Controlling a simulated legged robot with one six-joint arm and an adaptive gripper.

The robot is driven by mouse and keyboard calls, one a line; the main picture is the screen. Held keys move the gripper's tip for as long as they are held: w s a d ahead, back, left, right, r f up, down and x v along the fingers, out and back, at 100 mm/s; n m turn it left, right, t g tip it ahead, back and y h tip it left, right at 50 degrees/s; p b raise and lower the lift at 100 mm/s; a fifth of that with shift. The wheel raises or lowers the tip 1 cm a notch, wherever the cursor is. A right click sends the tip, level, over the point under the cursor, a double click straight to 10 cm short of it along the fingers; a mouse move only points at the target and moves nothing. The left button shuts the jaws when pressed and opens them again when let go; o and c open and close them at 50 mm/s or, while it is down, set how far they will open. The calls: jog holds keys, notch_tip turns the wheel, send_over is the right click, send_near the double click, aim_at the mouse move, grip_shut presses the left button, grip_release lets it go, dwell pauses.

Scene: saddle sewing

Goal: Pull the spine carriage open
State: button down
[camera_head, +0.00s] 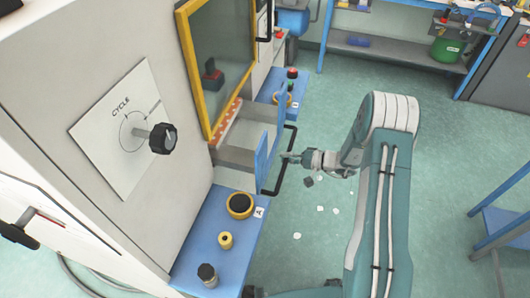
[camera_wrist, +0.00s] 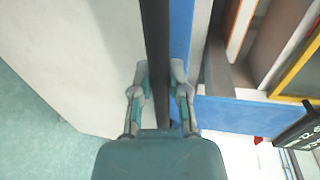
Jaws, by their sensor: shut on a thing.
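The spine carriage (camera_head: 238,156) is a grey drawer-like part that stands out from the white machine below the yellow-framed window. Its upright blue front panel (camera_head: 262,165) carries a long black bar handle (camera_head: 284,181). My gripper (camera_head: 289,158) reaches the handle from the right, near its middle. In the wrist view the fingers of my gripper (camera_wrist: 159,76) lie on both sides of the black handle (camera_wrist: 155,30) and are shut on it. The blue front panel (camera_wrist: 182,35) runs right beside the bar.
A blue ledge (camera_head: 222,262) in front holds a yellow-black ring (camera_head: 239,205), a small yellow spool (camera_head: 225,240) and a dark knob (camera_head: 207,274). A CYCLE dial (camera_head: 162,138) is on the machine's side. White scraps lie on the open green floor (camera_head: 310,262). A workbench (camera_head: 395,55) stands behind.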

jog(key=f+v, duration=0.3)
jog(key=v, duration=1.2)
jog(key=shift+s+d+f, duration=0.2)
jog(key=shift+s+d, duration=0.15)
jog(key=shift+d, duration=0.15)
jog(key=c, duration=0.7)
grip_release()
jog(key=shift+o, duration=0.5)
jog(key=shift+w, duration=0.1)
jog(key=shift+r, duration=0.1)
jog(key=shift+d, duration=0.15)
